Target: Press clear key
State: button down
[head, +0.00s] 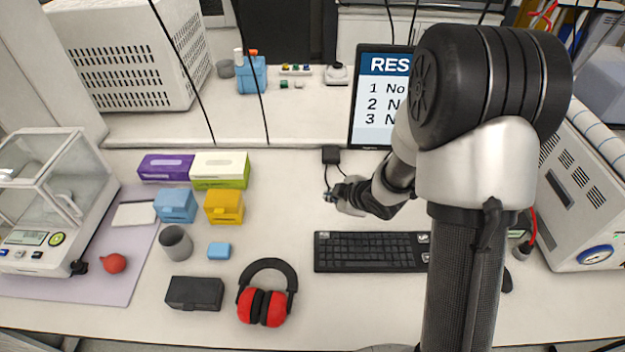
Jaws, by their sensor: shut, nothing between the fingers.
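No key marked clear can be read in the head view. A black keyboard (370,252) lies on the bench right of centre, and my arm hides its right end. A balance (35,240) with a small display and buttons stands at the left; its labels are too small to read. A screen (377,95) shows a numbered list starting with "RES", partly hidden by my arm. My gripper (331,197) is small in the picture, shut and empty. It is above the bench, behind the keyboard's left part and apart from it.
Red and black ear defenders (266,292), a dark case (195,293), a grey cup (176,243) and glove boxes (220,170) are on the bench left of my gripper. A white instrument (590,200) stands at the right.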

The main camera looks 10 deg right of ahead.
aim_at(323, 236)
jog(key=a+f, duration=0.1)
jog(key=a+f+n+y, duration=0.1)
jog(key=a+f+y, duration=0.1)
jog(key=f, duration=0.1)
jog(key=shift+s+n, duration=0.3)
jog(key=shift+n, duration=0.1)
notch_tip(323, 236, down, 9)
jog(key=b, duration=0.6)
jog(key=shift+r+b, duration=0.1)
jog(key=shift+b, duration=0.3)
dwell(0.8)
jog(key=shift+f+b, duration=0.4)
jog(key=shift+b, duration=0.05)
jog(key=shift+f+b, duration=0.35)
jog(key=shift+f, duration=0.05)
dwell(0.4)
jog(key=shift+r, duration=0.15)
jog(key=shift+r+p, duration=0.6)
jog(key=shift+r, duration=0.05)
